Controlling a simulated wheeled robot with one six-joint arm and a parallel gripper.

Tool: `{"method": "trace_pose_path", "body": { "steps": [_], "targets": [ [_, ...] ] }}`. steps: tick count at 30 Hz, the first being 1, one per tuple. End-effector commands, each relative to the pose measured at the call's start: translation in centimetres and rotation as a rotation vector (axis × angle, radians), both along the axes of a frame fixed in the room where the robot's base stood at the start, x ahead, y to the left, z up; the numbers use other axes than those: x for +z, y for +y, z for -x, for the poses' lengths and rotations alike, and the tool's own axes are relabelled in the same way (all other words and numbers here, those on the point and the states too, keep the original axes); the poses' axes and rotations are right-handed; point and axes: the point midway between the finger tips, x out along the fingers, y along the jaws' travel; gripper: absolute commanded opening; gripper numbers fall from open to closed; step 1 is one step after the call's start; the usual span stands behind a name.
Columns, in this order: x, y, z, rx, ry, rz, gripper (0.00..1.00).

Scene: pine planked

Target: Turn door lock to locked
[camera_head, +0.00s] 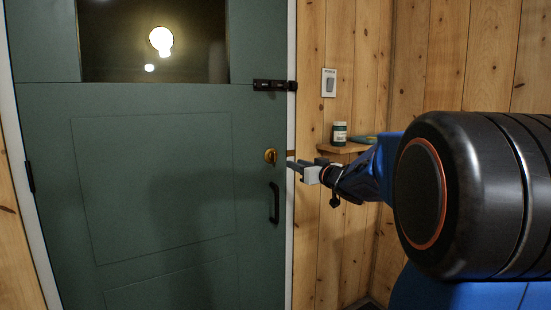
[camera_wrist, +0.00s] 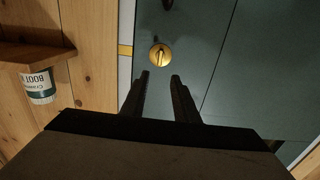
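The door lock (camera_head: 271,156) is a round brass piece with a small turn knob, on the green door (camera_head: 160,180) near its right edge. In the wrist view the brass lock (camera_wrist: 160,55) lies just beyond the fingertips, roughly centred between them, with its knob close to upright in that picture. My gripper (camera_head: 289,162) is to the right of the lock in the head view. In the wrist view my gripper (camera_wrist: 160,76) has its two fingers apart, with nothing between them. The fingers appear not to touch the lock.
A black door handle (camera_head: 274,203) is below the lock. A black slide bolt (camera_head: 270,86) is above it. A wooden shelf (camera_head: 345,148) on the right wall holds a labelled jar (camera_head: 339,133). A light switch (camera_head: 329,82) is above the shelf.

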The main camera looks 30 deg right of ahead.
Motion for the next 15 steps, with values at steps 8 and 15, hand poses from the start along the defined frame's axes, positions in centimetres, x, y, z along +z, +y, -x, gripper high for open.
{"method": "trace_pose_path", "body": {
  "steps": [8,15],
  "targets": [
    [-0.1,0.2,-5.1,0.002,0.002,-0.001,0.27],
    [-0.2,0.4,-9.4,0.001,0.002,0.000,0.27]
  ]
}}
